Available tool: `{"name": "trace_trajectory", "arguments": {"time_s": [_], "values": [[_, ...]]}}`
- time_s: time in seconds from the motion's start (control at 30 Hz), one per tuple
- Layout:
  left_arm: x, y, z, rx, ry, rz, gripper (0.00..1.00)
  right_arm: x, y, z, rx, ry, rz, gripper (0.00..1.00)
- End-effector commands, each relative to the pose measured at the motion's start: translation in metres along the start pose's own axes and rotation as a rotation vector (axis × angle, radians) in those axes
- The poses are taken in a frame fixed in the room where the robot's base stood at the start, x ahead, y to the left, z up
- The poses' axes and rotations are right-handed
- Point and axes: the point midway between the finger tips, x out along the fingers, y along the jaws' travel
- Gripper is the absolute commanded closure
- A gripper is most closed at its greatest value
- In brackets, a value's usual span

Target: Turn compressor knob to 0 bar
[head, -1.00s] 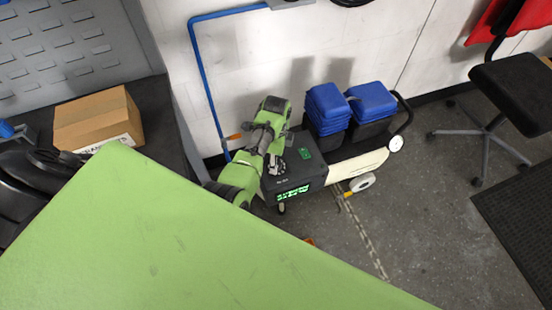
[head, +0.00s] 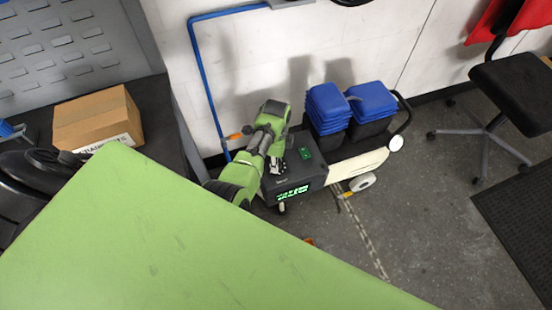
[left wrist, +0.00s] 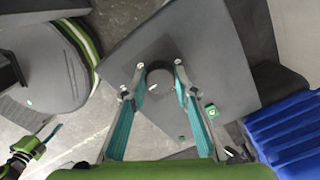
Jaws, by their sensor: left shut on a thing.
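The compressor (head: 312,178) is a dark grey box with a cream tank, standing on the floor by the wall in the head view. Its front display (head: 293,193) is lit green, but too small to read. The dark round compressor knob (left wrist: 159,80) stands on the grey top in the left wrist view; its setting cannot be read. My left gripper (left wrist: 160,70) is shut on the knob, one teal finger on each side. In the head view my left gripper (head: 275,166) is over the compressor's top, and the arm hides the knob. My right gripper is not in view.
A small green switch (head: 305,155) sits beside the gripper on the top. A blue pipe (head: 203,75) runs down the wall. A cardboard box (head: 97,117) lies on the left bench.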

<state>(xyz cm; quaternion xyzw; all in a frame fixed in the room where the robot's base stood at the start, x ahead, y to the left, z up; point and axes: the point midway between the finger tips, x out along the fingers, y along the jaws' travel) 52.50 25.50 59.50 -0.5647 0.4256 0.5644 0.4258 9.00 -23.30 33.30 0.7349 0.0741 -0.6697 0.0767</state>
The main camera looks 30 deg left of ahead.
Motion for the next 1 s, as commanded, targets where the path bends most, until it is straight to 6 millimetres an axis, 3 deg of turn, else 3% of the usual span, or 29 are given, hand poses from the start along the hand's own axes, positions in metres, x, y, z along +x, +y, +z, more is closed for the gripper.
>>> {"name": "trace_trajectory", "arguments": {"time_s": [0.37, 1.0], "values": [[-0.003, 0.001, 0.000, -0.227, -0.001, 0.003, 0.94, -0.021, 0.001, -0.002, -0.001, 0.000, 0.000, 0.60], [-0.001, 0.001, 0.000, -0.834, -0.002, 0.003, 0.94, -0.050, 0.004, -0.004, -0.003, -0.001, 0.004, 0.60]]}}
